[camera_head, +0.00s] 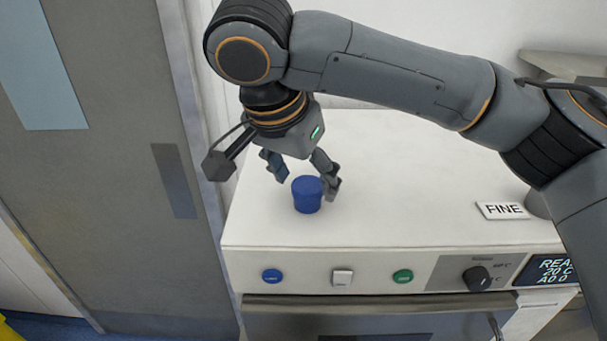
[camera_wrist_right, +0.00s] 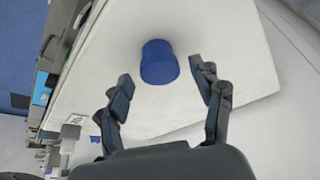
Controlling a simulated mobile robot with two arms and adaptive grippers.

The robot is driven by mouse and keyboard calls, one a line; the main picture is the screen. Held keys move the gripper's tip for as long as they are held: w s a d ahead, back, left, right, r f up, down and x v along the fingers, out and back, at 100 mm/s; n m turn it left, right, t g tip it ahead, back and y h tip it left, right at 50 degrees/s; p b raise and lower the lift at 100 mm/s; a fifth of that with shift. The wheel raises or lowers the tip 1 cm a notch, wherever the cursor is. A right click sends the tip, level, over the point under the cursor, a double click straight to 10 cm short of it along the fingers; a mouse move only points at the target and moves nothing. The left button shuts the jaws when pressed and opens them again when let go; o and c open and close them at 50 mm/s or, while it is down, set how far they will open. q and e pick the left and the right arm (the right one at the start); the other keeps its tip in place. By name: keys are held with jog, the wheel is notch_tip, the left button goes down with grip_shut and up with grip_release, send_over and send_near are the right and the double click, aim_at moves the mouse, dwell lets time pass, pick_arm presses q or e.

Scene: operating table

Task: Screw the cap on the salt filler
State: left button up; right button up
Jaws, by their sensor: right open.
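A blue cap (camera_head: 307,194) stands on the white top of a machine (camera_head: 420,215), near its left end. My right gripper (camera_head: 304,180) is open just above and behind the cap, with one finger on its left and one on its right. In the right wrist view the cap (camera_wrist_right: 159,62) lies ahead of the open gripper (camera_wrist_right: 163,85), in the gap between the fingertips. I cannot tell whether a finger touches it. I cannot make out the salt filler opening in either view. My left gripper is not in view.
A "FINE" sign (camera_head: 502,210) lies at the right of the machine top, beside a grey round object (camera_head: 538,204). The front panel has several buttons, a dark knob (camera_head: 477,278) and a display (camera_head: 546,270). A grey door (camera_head: 125,150) stands left. The top's middle is clear.

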jog(key=n+y, duration=0.1)
jog(key=n, duration=0.1)
jog(key=shift+d+f+n, duration=0.1)
jog(key=shift+d+n, duration=0.05)
jog(key=shift+n, duration=0.25)
jog(key=n, duration=0.1)
jog(key=n+y, duration=0.1)
jog(key=n, duration=0.2)
jog(key=shift+s+d+t+y, duration=0.1)
jog(key=shift+d+t+y, duration=0.2)
jog(key=shift+y, duration=0.1)
jog(key=shift+a, duration=0.1)
jog(key=n, duration=0.2)
jog(key=n+y, duration=0.1)
jog(key=n, duration=0.1)
jog(key=n+g+y, duration=0.1)
jog(key=shift+d+n, duration=0.4)
jog(key=shift+a+n, duration=0.1)
jog(key=shift+n, duration=0.5)
jog(key=c, duration=1.3)
jog(key=shift+a+m+t+h, duration=0.15)
jog(key=shift+m+t+h, duration=0.2)
jog(key=shift+m, duration=1.45)
